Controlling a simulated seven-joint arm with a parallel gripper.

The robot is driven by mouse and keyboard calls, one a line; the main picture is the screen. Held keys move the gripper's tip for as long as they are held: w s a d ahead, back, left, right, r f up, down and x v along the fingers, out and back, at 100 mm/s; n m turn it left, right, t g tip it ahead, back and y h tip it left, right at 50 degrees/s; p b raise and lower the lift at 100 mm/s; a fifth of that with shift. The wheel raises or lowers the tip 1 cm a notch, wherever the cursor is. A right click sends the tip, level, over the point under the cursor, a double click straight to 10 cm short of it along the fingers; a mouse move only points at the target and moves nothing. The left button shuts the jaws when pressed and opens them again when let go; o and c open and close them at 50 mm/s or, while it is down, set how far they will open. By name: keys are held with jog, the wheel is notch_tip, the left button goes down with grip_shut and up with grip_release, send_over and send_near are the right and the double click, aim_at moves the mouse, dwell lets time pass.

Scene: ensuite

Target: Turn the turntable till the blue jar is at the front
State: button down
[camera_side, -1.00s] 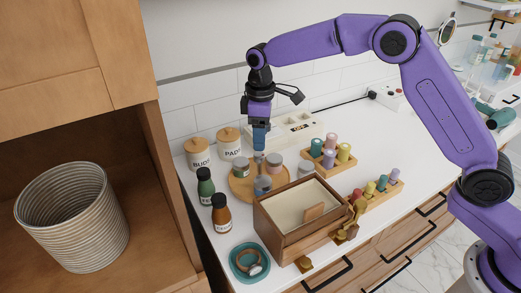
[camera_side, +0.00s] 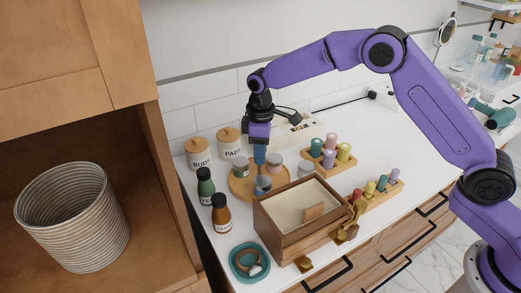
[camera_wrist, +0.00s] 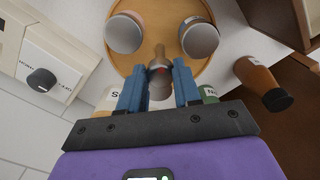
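The turntable (camera_side: 238,190) is a round wooden tray on the counter behind the open wooden box, and its disc (camera_wrist: 160,14) fills the top of the wrist view. Small grey-lidded jars stand on it: a greenish one (camera_side: 240,169) at back left, a pinkish one (camera_side: 275,165) at right, and a blue-grey one (camera_side: 262,186) at the side near the box. Two jars show in the wrist view, with colours hard to tell.
The wooden box (camera_side: 280,232) stands close in front. Green (camera_side: 205,188) and brown (camera_side: 221,214) bottles stand at left. Two canisters (camera_side: 229,143) and a pale wall-side unit (camera_side: 303,128) are behind. A peg rack (camera_side: 330,160) is at right.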

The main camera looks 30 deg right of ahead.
jog(key=shift+w+n, duration=0.1)
jog(key=shift+n, duration=1.9)
jog(key=c, duration=0.8)
grip_release()
notch_tip(320, 180, up, 18)
jog(key=shift+f, duration=0.25)
jog(key=s, duration=1)
jog(key=s+d+f, duration=0.2)
jog(key=s+d, duration=0.3)
jog(key=s, duration=0.4)
jog(key=s+d+f+m, duration=0.1)
jog(key=s+d+f, duration=0.2)
jog(key=s+d, duration=0.3)
jog(key=s+d+f+m, duration=0.1)
jog(key=s+d+f, duration=0.2)
jog(key=s, duration=1.1)
jog(key=shift+d, duration=1.2)
